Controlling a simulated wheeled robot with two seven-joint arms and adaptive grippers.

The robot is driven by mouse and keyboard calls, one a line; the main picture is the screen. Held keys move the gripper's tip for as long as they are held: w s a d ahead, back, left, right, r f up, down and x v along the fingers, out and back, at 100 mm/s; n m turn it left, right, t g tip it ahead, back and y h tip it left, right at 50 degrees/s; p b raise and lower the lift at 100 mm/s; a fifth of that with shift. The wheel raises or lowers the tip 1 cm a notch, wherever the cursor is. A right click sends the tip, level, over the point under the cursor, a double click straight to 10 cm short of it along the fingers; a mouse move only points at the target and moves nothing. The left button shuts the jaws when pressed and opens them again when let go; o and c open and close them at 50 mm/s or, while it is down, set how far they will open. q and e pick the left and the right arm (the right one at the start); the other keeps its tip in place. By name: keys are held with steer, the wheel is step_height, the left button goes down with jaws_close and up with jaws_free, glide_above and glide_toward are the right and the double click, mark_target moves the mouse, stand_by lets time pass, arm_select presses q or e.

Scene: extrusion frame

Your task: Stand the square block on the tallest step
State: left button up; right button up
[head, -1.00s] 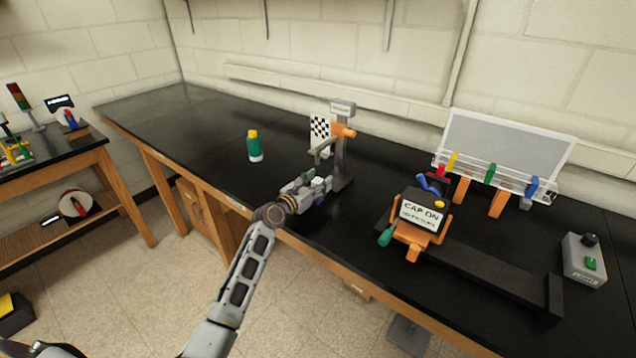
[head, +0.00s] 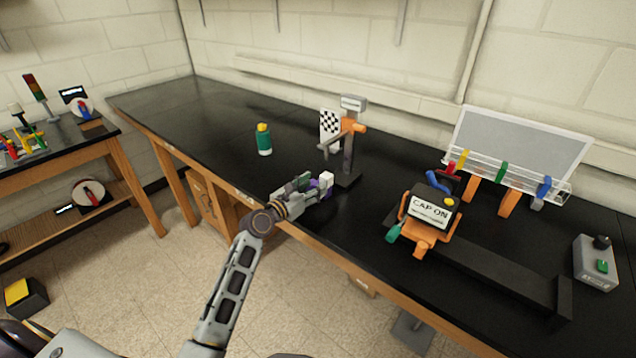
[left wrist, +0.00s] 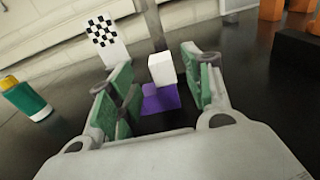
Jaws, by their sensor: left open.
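A small white square block (head: 326,179) stands upright on the bench just past my left gripper (head: 316,188). In the left wrist view the white block (left wrist: 161,69) shows at the far end of a purple stepped piece (left wrist: 160,98). It seems to rest on that piece, but I cannot tell on which step. My left gripper (left wrist: 150,84) is open, with its green-padded fingers apart to the left and right of the purple piece, and holds nothing. In the head view the fingers mostly hide the purple piece. My right gripper is not in view.
A grey post stand (head: 347,160) with an orange clamp and a checkered card (head: 331,127) stands close behind the block. A green bottle (head: 264,140) is to the left. An orange fixture (head: 424,226) with a "CAP ON" sign is to the right.

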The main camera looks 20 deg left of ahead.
arm_select(q)
steer(key=shift+v, duration=2.35)
